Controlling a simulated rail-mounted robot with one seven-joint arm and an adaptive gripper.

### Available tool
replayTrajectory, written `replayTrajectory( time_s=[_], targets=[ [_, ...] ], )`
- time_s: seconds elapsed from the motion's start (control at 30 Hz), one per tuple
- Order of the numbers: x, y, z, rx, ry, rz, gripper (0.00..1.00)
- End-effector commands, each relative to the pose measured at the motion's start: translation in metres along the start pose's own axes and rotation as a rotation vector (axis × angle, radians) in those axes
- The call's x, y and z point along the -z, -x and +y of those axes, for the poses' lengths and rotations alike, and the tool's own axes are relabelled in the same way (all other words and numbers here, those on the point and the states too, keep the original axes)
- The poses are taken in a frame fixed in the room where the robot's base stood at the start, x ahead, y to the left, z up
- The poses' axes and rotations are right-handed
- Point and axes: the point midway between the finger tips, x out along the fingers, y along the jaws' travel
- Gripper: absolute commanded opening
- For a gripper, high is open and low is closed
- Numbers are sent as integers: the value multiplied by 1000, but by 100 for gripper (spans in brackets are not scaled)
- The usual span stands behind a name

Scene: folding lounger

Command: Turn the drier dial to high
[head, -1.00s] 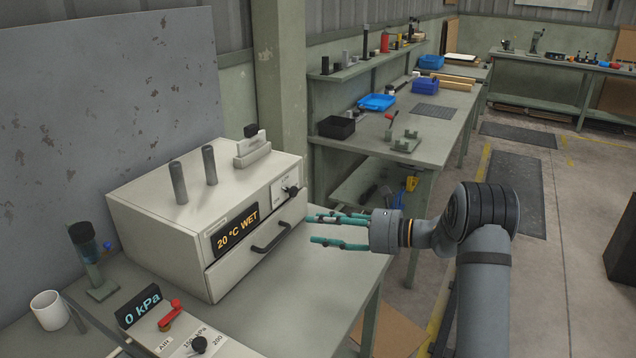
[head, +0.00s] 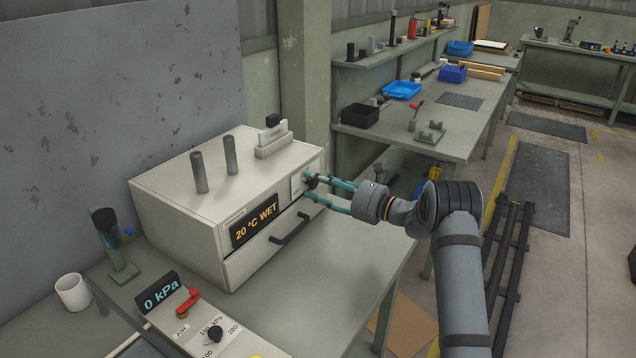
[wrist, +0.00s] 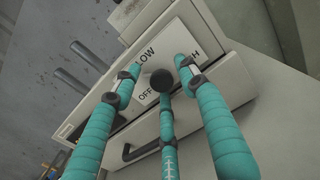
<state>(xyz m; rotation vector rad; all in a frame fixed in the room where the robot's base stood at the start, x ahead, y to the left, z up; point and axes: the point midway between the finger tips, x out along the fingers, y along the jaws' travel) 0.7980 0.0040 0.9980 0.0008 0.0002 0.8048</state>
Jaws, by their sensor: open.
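The drier (head: 215,190) is a cream box on the bench with a display reading "20 °C WET". Its dial (wrist: 162,80) is a dark round knob on a white plate marked LOW, OFF and a word ending in H, partly covered by a finger. My gripper (head: 308,186) is open, its teal fingers reaching the drier's front at the plate. In the wrist view the fingertips (wrist: 158,78) spread around the dial, left, right and below. I cannot tell whether they touch it. The dial's setting is not clear, and the fingers hide it in the head view.
A drawer handle (head: 290,228) juts out below the dial. Two grey posts (head: 230,155) and a grey block (head: 273,137) stand on the drier. In front sits a panel with a red lever (head: 188,301) and a "0 kPa" display. A white mug (head: 72,291) stands at left.

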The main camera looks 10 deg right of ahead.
Motion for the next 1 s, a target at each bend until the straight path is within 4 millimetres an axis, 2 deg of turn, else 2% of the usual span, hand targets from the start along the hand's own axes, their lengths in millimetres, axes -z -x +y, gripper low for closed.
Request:
replayTrajectory(
  time_s=[0.27, 1.0],
  targets=[
    [0, -1, 0, 0, 1, 0, 42],
    [-2, -1, -1, 2, 1, -3, 0]
  ],
)
